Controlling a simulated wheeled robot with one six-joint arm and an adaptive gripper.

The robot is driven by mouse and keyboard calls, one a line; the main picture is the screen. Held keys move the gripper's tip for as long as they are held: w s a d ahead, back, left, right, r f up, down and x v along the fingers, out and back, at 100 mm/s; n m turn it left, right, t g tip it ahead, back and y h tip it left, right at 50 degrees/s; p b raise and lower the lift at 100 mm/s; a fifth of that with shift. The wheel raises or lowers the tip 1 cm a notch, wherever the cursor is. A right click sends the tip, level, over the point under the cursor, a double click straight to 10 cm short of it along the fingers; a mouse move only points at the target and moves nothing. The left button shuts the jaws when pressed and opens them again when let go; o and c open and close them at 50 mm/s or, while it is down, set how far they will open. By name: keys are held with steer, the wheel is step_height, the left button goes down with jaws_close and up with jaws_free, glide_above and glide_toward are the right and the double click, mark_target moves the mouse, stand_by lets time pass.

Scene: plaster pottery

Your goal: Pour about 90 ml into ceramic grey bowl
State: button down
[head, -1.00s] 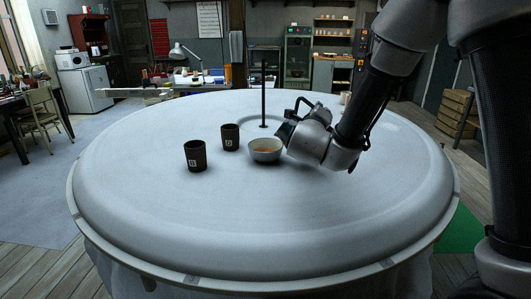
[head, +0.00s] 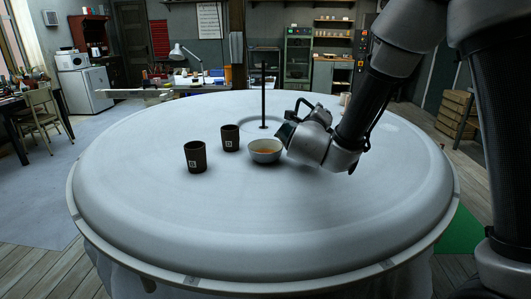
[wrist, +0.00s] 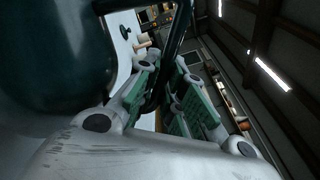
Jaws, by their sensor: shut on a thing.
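A ceramic grey bowl (head: 265,157) stands on the round white table, with some orange-brown content (head: 264,151) inside. My gripper (wrist: 168,92) is shut on the dark handle of a dark teal jug (wrist: 55,55). In the head view the jug (head: 286,131) is small and partly hidden by my wrist. It is tilted at the bowl's upper right, close to the rim. I cannot tell whether it touches the rim, and no stream shows clearly. The jug's mouth and inside are hidden.
Two dark brown cups with pale labels stand left of the bowl, one near (head: 230,138) and one farther left (head: 195,157). A thin dark post (head: 263,95) rises behind the bowl. The front of the white table (head: 270,225) is clear.

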stand_by(0.8)
steer(key=shift+d+f+m, duration=0.2)
steer(key=shift+d+m, duration=0.05)
steer(key=shift+m, duration=0.05)
steer(key=shift+s+d+m, duration=0.2)
steer(key=shift+d+m, duration=0.35)
steer(key=shift+m, duration=0.35)
steer(key=d+f+m, duration=0.2)
steer(key=f, duration=0.1)
steer(key=s+d+f+m+b, duration=0.1)
steer(key=f+m, duration=0.2)
steer(key=d+f+m+b, duration=0.1)
steer(key=d+f+m, duration=0.1)
steer(key=f, duration=0.2)
steer(key=shift+s+d+m, duration=0.2)
steer(key=shift+d+m, duration=0.15)
steer(key=shift+m, duration=0.05)
steer(key=shift+d+f+m+b, duration=0.2)
steer(key=shift+f+m+b, duration=0.2)
steer(key=shift+f+m, duration=0.3)
